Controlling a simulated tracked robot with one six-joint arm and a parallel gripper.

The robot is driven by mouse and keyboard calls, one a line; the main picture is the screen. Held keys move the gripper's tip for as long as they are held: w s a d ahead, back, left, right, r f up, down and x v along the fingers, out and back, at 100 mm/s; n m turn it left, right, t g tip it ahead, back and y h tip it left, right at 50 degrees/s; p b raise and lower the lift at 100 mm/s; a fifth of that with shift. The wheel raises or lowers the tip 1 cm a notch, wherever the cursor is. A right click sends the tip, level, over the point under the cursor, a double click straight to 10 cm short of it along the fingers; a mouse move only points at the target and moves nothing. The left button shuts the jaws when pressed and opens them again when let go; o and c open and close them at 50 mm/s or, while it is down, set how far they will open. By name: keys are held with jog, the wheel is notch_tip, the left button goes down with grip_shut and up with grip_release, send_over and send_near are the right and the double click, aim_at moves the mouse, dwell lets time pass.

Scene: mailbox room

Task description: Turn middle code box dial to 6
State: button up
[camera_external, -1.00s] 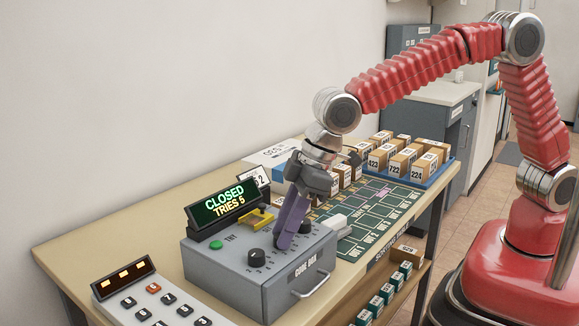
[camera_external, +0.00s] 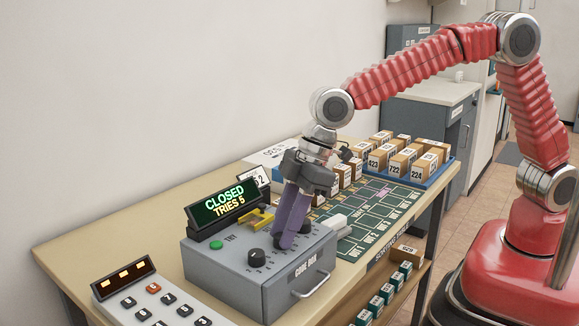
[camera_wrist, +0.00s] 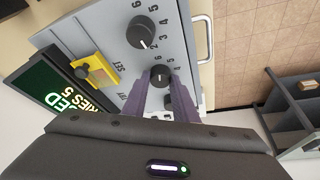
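The grey code box (camera_external: 225,273) stands on the table with its handle toward the front. Its middle dial (camera_wrist: 161,72), a black knob, sits between my fingers in the wrist view; in the external view the fingers cover it. My gripper (camera_external: 290,244) has its purple fingers pointing down at the box top. In the wrist view the fingers (camera_wrist: 160,82) lie close against both sides of the dial, with no clear gap. The dial's pointer and numbers are partly hidden, so its setting is unclear. The display (camera_external: 224,201) reads CLOSED, TRIES 5.
The left dial (camera_external: 256,258) and green button (camera_external: 215,245) are left of my fingers. Another dial (camera_wrist: 140,32) and the yellow SET part (camera_wrist: 97,68) lie near them in the wrist view. A keypad (camera_external: 150,305) is at front left. Labelled parcels (camera_external: 380,158) stand behind.

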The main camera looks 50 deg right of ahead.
jog(key=o, duration=0.5)
jog(key=shift+c, duration=0.2)
jog(key=shift+r, duration=0.15)
jog(key=v, duration=1.3)
jog(key=shift+r, duration=0.2)
jog(key=shift+o, duration=0.2)
